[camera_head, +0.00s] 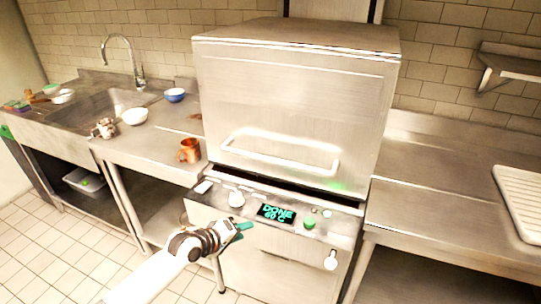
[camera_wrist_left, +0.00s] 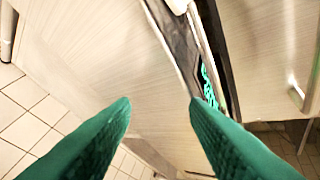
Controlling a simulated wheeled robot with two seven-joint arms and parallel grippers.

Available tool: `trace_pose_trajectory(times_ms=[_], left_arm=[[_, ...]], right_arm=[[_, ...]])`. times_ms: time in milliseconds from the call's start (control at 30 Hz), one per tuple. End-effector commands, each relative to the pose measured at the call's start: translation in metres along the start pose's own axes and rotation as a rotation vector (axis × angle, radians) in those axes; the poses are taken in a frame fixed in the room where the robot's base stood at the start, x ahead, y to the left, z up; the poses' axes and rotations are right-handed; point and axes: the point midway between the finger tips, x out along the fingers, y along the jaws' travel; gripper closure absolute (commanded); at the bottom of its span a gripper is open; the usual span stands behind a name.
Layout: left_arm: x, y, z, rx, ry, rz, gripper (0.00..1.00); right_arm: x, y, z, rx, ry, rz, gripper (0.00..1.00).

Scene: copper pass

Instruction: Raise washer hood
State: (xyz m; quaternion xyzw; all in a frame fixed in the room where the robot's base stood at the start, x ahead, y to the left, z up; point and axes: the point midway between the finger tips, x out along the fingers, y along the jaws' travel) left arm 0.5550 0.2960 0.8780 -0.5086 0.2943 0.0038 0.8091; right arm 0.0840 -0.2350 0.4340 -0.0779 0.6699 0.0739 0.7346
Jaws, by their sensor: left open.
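The washer hood (camera_head: 290,105) is a large steel box, down over the washer base, with a dark seam along its lower edge. Its long pale bar handle (camera_head: 280,158) runs across the lower front. My left gripper (camera_head: 241,231) is in front of the control panel, below the handle and apart from it. In the left wrist view, its green fingers (camera_wrist_left: 160,108) are spread with nothing between them. The lit display (camera_head: 275,213) reads DONE 60 C; it shows edge-on in the left wrist view (camera_wrist_left: 208,85). My right gripper is not in view.
A copper mug (camera_head: 189,150) stands on the left counter close to the washer. White bowl (camera_head: 135,116), blue bowl (camera_head: 175,95) and a metal pot (camera_head: 105,128) stand near the sink (camera_head: 100,105). A ribbed white tray (camera_head: 522,200) lies on the otherwise clear right counter (camera_head: 430,200).

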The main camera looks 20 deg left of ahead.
Motion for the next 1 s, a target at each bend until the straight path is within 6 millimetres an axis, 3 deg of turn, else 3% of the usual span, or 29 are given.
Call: trace_pose_trajectory(times_ms=[33,100,200,300,433,567,1000], left_arm=[[-0.007,-0.031,0.025,-0.066,-0.018,-0.063,0.59],[-0.018,-0.067,0.048,-0.166,-0.023,-0.144,0.59],[-0.033,-0.109,0.071,-0.286,-0.014,-0.236,0.59],[-0.045,-0.137,0.086,-0.370,0.001,-0.299,0.59],[-0.047,-0.150,0.092,-0.416,0.011,-0.329,0.59],[-0.033,-0.156,0.094,-0.420,0.011,-0.331,0.59],[0.046,-0.180,0.098,-0.416,0.010,-0.328,0.59]], right_arm=[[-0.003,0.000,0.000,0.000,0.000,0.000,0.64],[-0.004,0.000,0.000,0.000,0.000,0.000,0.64],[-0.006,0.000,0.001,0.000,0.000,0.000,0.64],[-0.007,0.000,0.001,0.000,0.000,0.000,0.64],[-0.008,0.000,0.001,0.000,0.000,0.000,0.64],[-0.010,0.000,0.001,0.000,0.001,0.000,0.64],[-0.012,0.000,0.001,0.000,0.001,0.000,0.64]])
